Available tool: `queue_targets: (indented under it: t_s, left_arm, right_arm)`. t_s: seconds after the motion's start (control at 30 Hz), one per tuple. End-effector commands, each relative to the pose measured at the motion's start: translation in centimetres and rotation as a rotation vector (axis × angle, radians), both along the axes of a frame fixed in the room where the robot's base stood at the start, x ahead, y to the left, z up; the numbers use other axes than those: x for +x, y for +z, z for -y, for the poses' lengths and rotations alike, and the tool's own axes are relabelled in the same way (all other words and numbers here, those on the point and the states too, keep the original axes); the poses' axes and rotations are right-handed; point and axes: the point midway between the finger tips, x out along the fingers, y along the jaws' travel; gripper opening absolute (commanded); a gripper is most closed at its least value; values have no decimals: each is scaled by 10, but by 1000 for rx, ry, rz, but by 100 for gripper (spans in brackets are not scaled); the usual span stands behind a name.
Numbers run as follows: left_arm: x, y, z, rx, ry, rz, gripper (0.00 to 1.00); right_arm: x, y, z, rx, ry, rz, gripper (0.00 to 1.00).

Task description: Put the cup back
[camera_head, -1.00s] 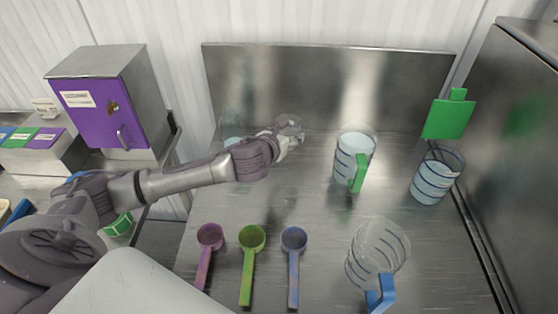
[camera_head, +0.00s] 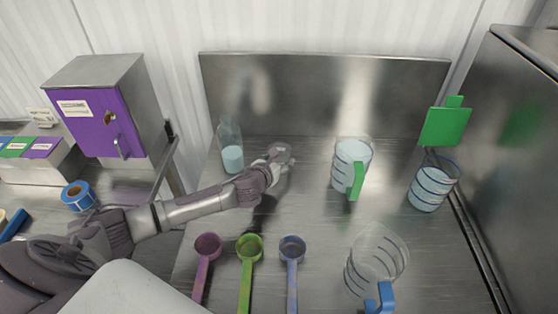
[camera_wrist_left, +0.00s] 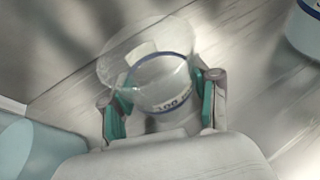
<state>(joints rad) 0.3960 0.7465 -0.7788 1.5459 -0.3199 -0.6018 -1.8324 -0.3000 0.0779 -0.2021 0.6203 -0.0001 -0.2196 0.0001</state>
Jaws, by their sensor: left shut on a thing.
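A small clear cup (camera_wrist_left: 160,85) with a blue ring and "100" printing is between the two green-padded fingers of my left gripper (camera_wrist_left: 162,106). The gripper is shut on the cup's sides. The wrist view looks into or through the cup, with the metal counter behind it. In the head view the cup (camera_head: 281,151) shows faintly at the end of my left gripper (camera_head: 274,163), over the back-left part of the counter (camera_head: 300,205). I cannot tell whether the cup touches the counter. My right gripper is not in view.
A clear bottle with pale blue contents (camera_head: 232,158) stands left of the gripper. A green-handled jug (camera_head: 352,165), a blue-ringed container (camera_head: 433,187) and a blue-handled jug (camera_head: 377,258) stand to the right. Purple, green (camera_head: 248,248) and blue scoops lie in front.

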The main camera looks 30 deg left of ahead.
Motion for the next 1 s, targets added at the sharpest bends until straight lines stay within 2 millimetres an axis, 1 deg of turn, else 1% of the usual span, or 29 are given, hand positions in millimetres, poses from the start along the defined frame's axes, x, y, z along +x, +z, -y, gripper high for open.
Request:
queue_targets:
  t_s: [0.17,0.3,0.33,0.4,0.47,0.73,0.83,0.93,1.0]
  left_arm:
    - [0,1,0,0,0,1,22]
    - [0,-3,0,0,0,1,22]
    - [0,-2,0,0,0,1,66]
    - [0,-2,0,0,0,1,78]
    - [0,-2,0,0,0,1,86]
    - [0,-2,0,0,0,1,86]
    - [0,3,0,0,0,2,86]
    - [-9,5,0,2,-2,2,86]
    - [-20,8,1,1,-3,1,86]
  right_arm:
    - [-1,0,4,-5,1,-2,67]
    - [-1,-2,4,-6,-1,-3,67]
    - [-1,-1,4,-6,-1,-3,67]
    - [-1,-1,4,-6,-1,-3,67]
    - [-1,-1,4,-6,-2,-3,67]
    - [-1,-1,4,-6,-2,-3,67]
    - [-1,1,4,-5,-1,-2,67]
    - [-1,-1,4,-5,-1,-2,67]
    - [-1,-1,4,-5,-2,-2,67]
